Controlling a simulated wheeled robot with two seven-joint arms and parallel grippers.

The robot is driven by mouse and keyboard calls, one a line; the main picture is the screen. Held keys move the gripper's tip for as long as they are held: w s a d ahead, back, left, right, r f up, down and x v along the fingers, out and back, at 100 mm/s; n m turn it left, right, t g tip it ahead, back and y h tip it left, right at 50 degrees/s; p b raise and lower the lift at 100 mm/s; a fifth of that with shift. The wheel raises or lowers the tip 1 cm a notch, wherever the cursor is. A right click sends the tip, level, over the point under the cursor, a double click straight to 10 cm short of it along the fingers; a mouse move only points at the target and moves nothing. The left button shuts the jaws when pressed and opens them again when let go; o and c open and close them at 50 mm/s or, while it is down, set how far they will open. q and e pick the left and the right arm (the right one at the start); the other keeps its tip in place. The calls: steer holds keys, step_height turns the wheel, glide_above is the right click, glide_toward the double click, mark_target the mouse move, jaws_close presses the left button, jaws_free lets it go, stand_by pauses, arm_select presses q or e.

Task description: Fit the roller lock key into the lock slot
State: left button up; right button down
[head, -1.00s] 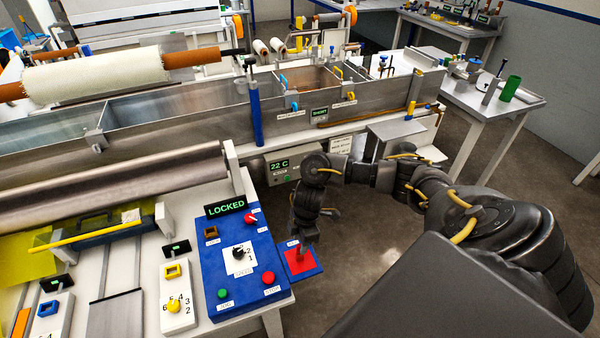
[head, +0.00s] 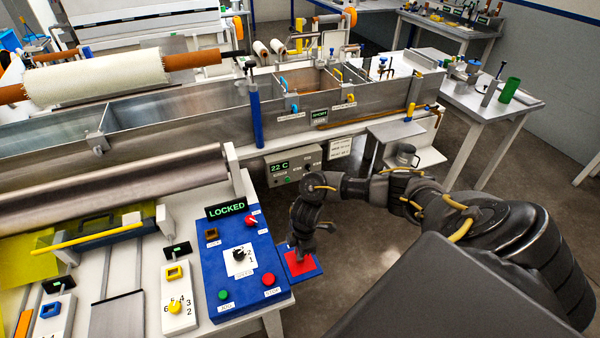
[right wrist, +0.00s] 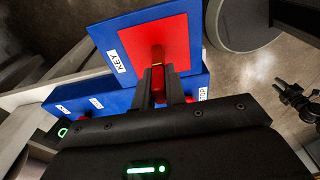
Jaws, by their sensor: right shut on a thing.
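The red key (right wrist: 158,80) stands between the fingers of my right gripper (right wrist: 165,95) in the right wrist view, and the gripper is shut on it. The key is over the red square of the blue plate marked KEY (right wrist: 125,40); whether its foot touches the plate cannot be told. In the head view my right gripper (head: 298,248) points down at this red pad (head: 302,265), and the key is hidden there. The blue control panel (head: 225,270) carries a small brown square socket (head: 211,233) that may be the lock slot; its label is too small to read. My left gripper is out of view.
Red, green and black controls lie around the socket. The steel roller (head: 120,190) is to the left, and the bath wall (head: 180,135) is behind. Open floor lies right of the pad.

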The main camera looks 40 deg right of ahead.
steer(key=shift+r, duration=0.1)
steer(key=shift+r, duration=0.15)
step_height(320, 180, up, 2)
steer(key=shift+w+r+b, duration=0.1)
steer(key=shift+b, duration=0.5)
steer(key=s+a+r+p, duration=0.4)
steer(key=s+a+r, duration=0.4)
steer(key=s+r, duration=0.3)
steer(key=w+a+r+m+b, duration=0.2)
steer(key=w+m+b, duration=0.2)
steer(key=b, duration=0.3)
steer(key=w+a+r+m+b, duration=0.1)
steer(key=w+r+m+b, duration=0.2)
steer(key=w+b, duration=0.4)
steer(key=shift+w+a+r+m+t+h, duration=0.25)
steer(key=shift+a+m+t+h, duration=0.15)
steer(key=shift+m, duration=0.3)
